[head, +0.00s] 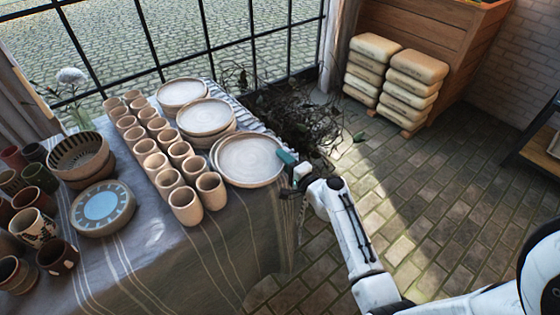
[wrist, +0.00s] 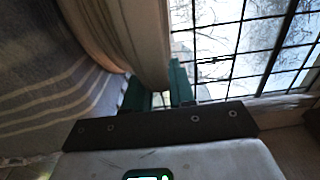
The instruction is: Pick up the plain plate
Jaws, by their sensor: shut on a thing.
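A plain pale plate (head: 250,158) with a brown rim is the top one of the nearest plate stack, at the right edge of the cloth-covered table (head: 150,245). My gripper (head: 289,162), with green fingers, reaches in from the right and is shut on the plate's right rim. In the wrist view the green fingers (wrist: 156,92) stand on both sides of the pale plate (wrist: 142,42). I cannot tell whether the plate is clear of what lies under it.
Two more plate stacks (head: 207,115) (head: 182,92) stand behind. Rows of clay cups (head: 185,207) stand close on the left. A blue-centred plate (head: 103,207), bowls (head: 78,153) and dark mugs (head: 36,229) are farther left.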

